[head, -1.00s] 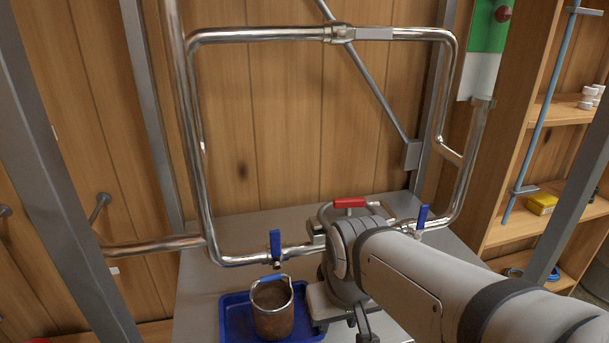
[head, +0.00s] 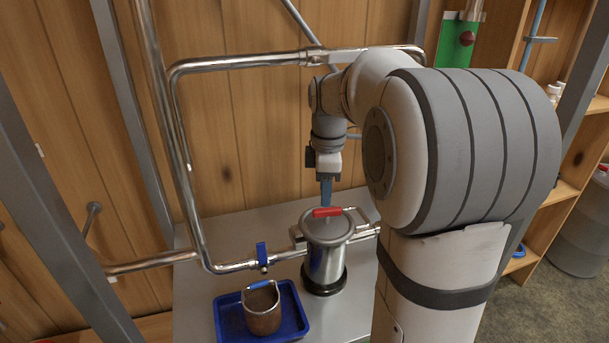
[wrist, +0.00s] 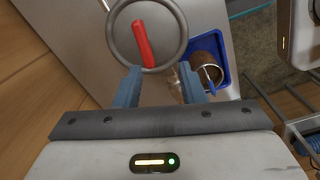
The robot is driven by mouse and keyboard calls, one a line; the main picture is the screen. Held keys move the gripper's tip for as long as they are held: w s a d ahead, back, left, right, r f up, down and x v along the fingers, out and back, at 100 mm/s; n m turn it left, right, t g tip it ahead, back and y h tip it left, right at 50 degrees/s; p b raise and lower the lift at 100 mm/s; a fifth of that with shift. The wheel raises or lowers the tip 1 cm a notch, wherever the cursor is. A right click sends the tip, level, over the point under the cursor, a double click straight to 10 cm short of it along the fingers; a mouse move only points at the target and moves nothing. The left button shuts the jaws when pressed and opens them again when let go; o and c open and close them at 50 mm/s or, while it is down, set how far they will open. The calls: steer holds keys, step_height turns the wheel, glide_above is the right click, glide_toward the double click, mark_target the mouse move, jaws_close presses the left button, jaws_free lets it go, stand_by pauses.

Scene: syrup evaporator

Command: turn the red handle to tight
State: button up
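The red handle (head: 327,212) is a short bar on top of the lid of a steel canister (head: 325,262), which stands on the grey table. In the wrist view the red handle (wrist: 142,44) lies across the round lid, slightly tilted. My gripper (head: 326,196) points down just above and behind the handle in the head view. In the wrist view my gripper (wrist: 160,82) has its two blue fingers spread apart, with nothing between their tips. The handle's near end lies just ahead of the fingers; contact cannot be told.
A blue valve lever (head: 262,254) sits on the pipe left of the canister. A blue tray (head: 226,318) holds a brown pot (head: 262,312) in front. Steel pipes (head: 236,62) frame the back. Shelves (head: 596,140) stand at right.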

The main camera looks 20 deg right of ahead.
mark_target(327, 215)
steer(key=shift+w+d+r+n+p, duration=0.15)
steer(key=shift+w+d+r+n, duration=0.15)
steer(key=shift+w+d+n, duration=0.15)
steer(key=shift+w+d+r+n+p, duration=0.15)
steer(key=shift+w+d+r+n, duration=0.15)
steer(key=shift+w, duration=0.2)
steer(key=shift+w+f, duration=0.1)
steer(key=shift+f, duration=0.1)
step_height(327, 215, down, 7)
steer(key=shift+f+p, duration=0.2)
steer(key=shift+p, duration=0.35)
jaws_close()
